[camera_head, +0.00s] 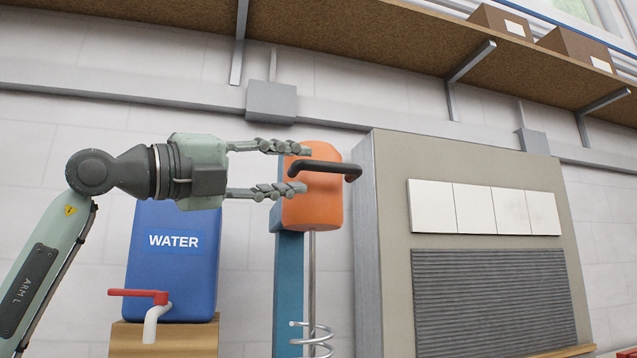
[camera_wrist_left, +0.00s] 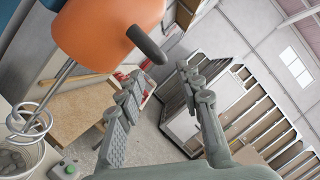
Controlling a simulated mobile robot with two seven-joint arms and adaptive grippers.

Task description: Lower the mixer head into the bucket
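The mixer head is an orange block (camera_head: 313,208) with a black handle (camera_head: 330,167) out to its right. A metal shaft (camera_head: 312,265) hangs below it and ends in a spiral whisk (camera_head: 316,335). In the left wrist view the orange block (camera_wrist_left: 100,30), handle (camera_wrist_left: 147,45) and spiral (camera_wrist_left: 28,122) are at the left. My left gripper (camera_head: 300,168) is open, its fingers apart and overlapping the block in the head view. In the wrist view (camera_wrist_left: 160,82) the handle lies beyond the fingertips, not gripped. My right gripper is not in view.
A blue column (camera_head: 288,300) stands behind the shaft. A blue WATER tank (camera_head: 172,270) with a red-handled tap (camera_head: 150,298) stands on a wooden stand (camera_head: 190,338) at left. A large beige cabinet (camera_head: 480,165) stands close at right. A shelf (camera_head: 350,35) runs overhead.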

